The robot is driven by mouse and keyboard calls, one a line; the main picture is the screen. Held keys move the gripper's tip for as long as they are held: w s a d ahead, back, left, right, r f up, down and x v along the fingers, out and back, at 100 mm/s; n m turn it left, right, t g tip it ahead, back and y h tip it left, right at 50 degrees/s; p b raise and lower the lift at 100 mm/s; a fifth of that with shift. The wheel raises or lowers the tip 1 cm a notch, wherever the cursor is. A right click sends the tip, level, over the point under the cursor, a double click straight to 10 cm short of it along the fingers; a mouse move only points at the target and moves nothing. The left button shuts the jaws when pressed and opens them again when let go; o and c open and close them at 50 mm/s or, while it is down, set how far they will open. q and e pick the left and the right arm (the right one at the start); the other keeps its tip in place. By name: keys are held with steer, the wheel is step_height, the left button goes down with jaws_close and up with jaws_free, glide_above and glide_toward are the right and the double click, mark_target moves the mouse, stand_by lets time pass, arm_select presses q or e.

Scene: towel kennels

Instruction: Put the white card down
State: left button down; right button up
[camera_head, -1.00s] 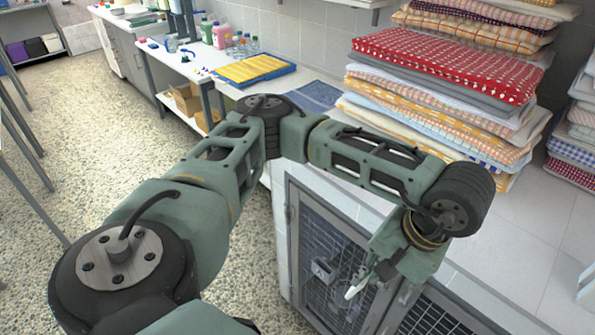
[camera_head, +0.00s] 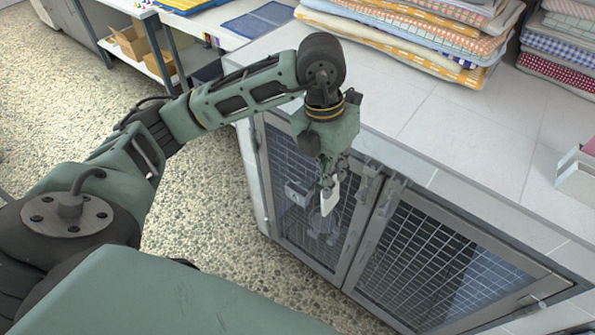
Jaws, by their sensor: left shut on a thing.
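The white card (camera_head: 330,199) is a small pale piece that shows below the fingers of my left gripper (camera_head: 328,180). My left gripper points down and is shut on the card. It hangs in front of the left mesh door of the kennel (camera_head: 342,259), below the edge of the tiled counter. Most of the card's upper end is hidden by the fingers. My right gripper is not in view.
The tiled counter (camera_head: 425,118) has bare room in front of stacked folded towels (camera_head: 420,38). A white box (camera_head: 577,180) stands at its right edge. The speckled floor (camera_head: 200,213) is open left of the kennel. A blue mat (camera_head: 258,20) lies on the table behind.

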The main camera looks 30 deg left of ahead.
arm_select(q)
steer(key=w+a+f+n+b, duration=0.1)
steer(key=w+a+f+n, duration=0.1)
steer(key=a+f+n, duration=0.2)
steer(key=w+a+f+n+y+b, duration=0.1)
steer(key=w+a+f+n, duration=0.2)
steer(key=a+f+n, duration=0.2)
steer(key=w+a+f+n+t+b, duration=0.1)
steer(key=w+a+f+n, duration=0.1)
steer(key=a+f+n, duration=0.2)
steer(key=shift+w+a+f+n+y, duration=0.15)
steer(key=shift+w+f+n+y, duration=0.05)
steer(key=shift+f+n, duration=0.85)
steer(key=shift+w+a+f+n+y, duration=0.1)
steer(key=shift+w+f+n+y, duration=0.1)
steer(key=shift+f+n, duration=0.8)
steer(key=c, duration=2.3)
jaws_free()
steer(key=shift+r+n, duration=0.15)
steer(key=shift+n, duration=0.1)
steer(key=shift+o, duration=1)
steer(key=shift+w, duration=0.15)
steer(key=shift+o, duration=0.9)
steer(key=shift+w+a+f, duration=0.15)
steer(key=shift+w+f, duration=0.1)
steer(key=shift+o, duration=0.4)
step_height(320, 180, up, 13)
steer(key=s+b, duration=0.1)
steer(key=shift+f, duration=0.2)
